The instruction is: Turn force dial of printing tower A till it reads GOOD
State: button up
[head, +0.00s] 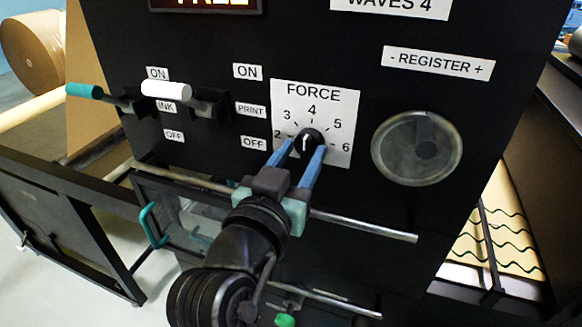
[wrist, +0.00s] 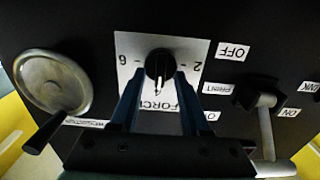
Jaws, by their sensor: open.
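The force dial (head: 310,140) is a small black knob with a white pointer line on a white plate (head: 343,103) marked FORCE, numbered 2 to 6. Its pointer points up, close to 4. My gripper (head: 304,151) is open, with one blue finger on each side of the knob's lower part; I cannot tell whether they touch it. In the wrist view the knob (wrist: 158,65) sits between the tips of my gripper (wrist: 161,75), upside down. A display (head: 207,3) above shows amber letters, cut off at the top, that look like FREE.
A white-handled lever (head: 166,90) and a teal-handled lever (head: 84,90) stick out left of the dial. A grey register handwheel (head: 417,148) is to the right. A metal rod (head: 365,224) runs below, near my gripper. The panel between dial and handwheel is bare.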

jog(key=p+v, duration=0.1)
jog(key=v, duration=1.1)
jog(key=shift+s, duration=0.35)
jog(key=shift+a, duration=0.15)
jog(key=w+d+r+n+t+y, duration=0.1)
jog(key=w+r+t, duration=0.15)
jog(key=r, duration=0.55)
jog(key=w+d+r+t+y, duration=0.1)
jog(key=r+t+y, duration=0.15)
jog(key=r, duration=0.65)
jog(key=s+d+r+n+t+y, duration=0.1)
jog(key=s+r+t, duration=0.1)
jog(key=r, duration=0.4)
jog(key=s+d+r+n+t+y, duration=0.1)
jog(key=s+r+t, duration=0.2)
jog(key=r, duration=0.4)
jog(key=shift+s+n, duration=0.3)
